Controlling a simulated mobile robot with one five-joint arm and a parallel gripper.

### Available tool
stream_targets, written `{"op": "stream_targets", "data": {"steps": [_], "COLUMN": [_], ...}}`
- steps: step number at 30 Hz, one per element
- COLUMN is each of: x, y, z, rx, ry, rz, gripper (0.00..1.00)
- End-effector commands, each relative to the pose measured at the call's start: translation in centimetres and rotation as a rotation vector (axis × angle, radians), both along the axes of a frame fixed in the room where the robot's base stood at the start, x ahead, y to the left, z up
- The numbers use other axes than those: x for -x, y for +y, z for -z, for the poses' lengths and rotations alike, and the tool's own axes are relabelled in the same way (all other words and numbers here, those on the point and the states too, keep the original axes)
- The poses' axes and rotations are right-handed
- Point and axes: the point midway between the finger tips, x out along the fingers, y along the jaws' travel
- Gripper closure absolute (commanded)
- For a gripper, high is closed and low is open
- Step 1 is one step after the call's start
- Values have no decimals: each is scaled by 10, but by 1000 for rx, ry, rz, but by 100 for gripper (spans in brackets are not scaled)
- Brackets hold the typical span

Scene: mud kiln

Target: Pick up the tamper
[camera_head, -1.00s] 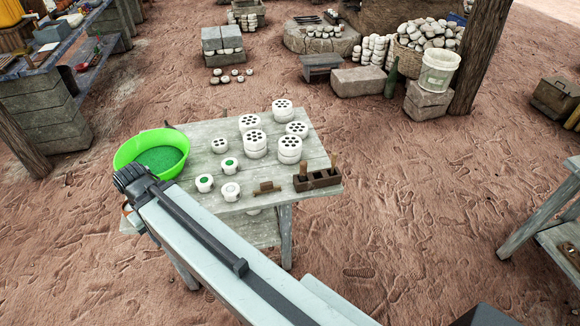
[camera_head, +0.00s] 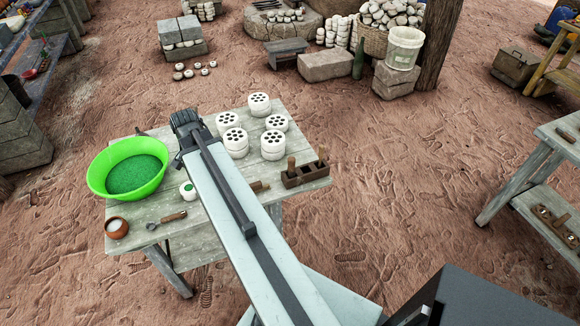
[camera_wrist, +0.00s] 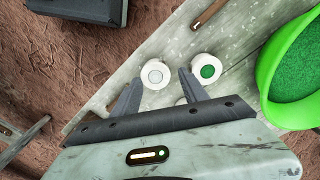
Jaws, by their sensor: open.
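The dark rack (camera_head: 305,178) stands on the table's right side in the head view. Two wooden-handled tools stand in it, one handle (camera_head: 291,166) at left and one (camera_head: 322,155) at right; either may be the tamper, but I cannot tell. A small wooden piece (camera_head: 260,187) lies left of the rack, partly behind my arm. My gripper (camera_wrist: 160,78) is open and empty in the wrist view. Its fingers are over the table, around the line of sight to a white pot (camera_wrist: 155,74); contact is not clear. A green-filled pot (camera_wrist: 207,71) is beside the right finger.
A green bowl (camera_head: 100,178) of green grains is on the table's left. A wooden-handled tool (camera_head: 172,217) and brown pot (camera_head: 116,227) lie at the near edge. Several white perforated discs (camera_head: 236,140) stand at the back.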

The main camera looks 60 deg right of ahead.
Motion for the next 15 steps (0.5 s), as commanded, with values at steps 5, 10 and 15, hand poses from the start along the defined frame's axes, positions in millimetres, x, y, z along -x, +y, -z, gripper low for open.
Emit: {"op": "stream_targets", "data": {"steps": [5, 10, 15], "x": [88, 160, 183], "y": [-153, -224, -242], "z": [-11, -14, -15], "rx": [0, 0, 0], "ry": [0, 0, 0], "rz": [732, 1170, 1302], "gripper": [49, 49, 49]}}
